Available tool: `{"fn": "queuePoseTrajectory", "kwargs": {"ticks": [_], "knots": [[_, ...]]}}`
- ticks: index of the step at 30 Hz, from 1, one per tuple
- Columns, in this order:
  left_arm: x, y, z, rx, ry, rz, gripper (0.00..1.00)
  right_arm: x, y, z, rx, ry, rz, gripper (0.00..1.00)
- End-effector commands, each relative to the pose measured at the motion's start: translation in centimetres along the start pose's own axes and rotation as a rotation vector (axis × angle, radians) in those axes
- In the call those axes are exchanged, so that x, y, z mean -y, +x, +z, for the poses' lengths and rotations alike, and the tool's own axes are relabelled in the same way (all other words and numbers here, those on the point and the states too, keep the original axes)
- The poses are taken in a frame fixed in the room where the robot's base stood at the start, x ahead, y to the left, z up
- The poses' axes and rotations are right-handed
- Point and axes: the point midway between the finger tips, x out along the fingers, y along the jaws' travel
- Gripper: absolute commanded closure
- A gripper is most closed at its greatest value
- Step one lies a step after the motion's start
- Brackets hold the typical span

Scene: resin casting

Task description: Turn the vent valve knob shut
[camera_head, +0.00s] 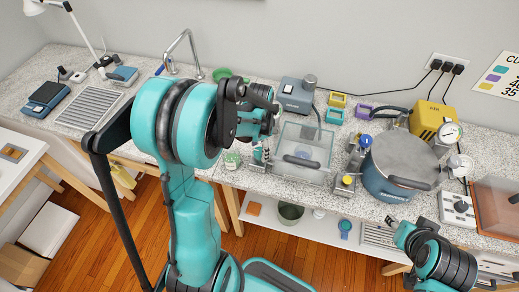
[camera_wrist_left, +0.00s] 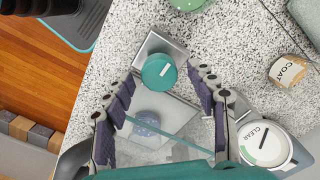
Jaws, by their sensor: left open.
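A round teal knob with a white mark (camera_wrist_left: 158,71) sits on a square metal block (camera_wrist_left: 152,45) in the left wrist view. It looks like the vent valve knob, though no label shows. My left gripper (camera_wrist_left: 162,76) is open, with one finger on each side of the knob; I cannot tell whether they touch it.
A lidded pot (camera_head: 385,190) stands right of the clear box, with a yellow-topped knob (camera_head: 347,180) beside it. The counter's front edge is at the left.

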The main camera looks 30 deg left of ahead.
Motion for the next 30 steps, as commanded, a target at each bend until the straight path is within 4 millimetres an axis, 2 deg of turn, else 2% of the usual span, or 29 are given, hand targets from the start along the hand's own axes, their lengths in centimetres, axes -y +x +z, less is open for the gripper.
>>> {"fn": "queuePoseTrajectory", "kwargs": {"ticks": [9,15,23,30], "knots": [[0.01,0.35,-0.02,0.000,0.000,0.000,0.43,0.00,0.05,0.03,0.000,0.000,0.000,0.60],[0.00,0.34,-0.02,0.000,0.000,0.000,0.93,0.00,0.05,0.03,0.000,0.000,0.000,0.60],[0.00,0.34,-0.01,0.000,-0.012,0.000,0.93,0.00,0.08,0.06,0.000,0.000,0.000,0.60],[0.00,0.39,0.00,0.000,-0.100,0.000,0.93,0.00,0.30,0.21,0.000,0.000,0.000,0.60]]}}
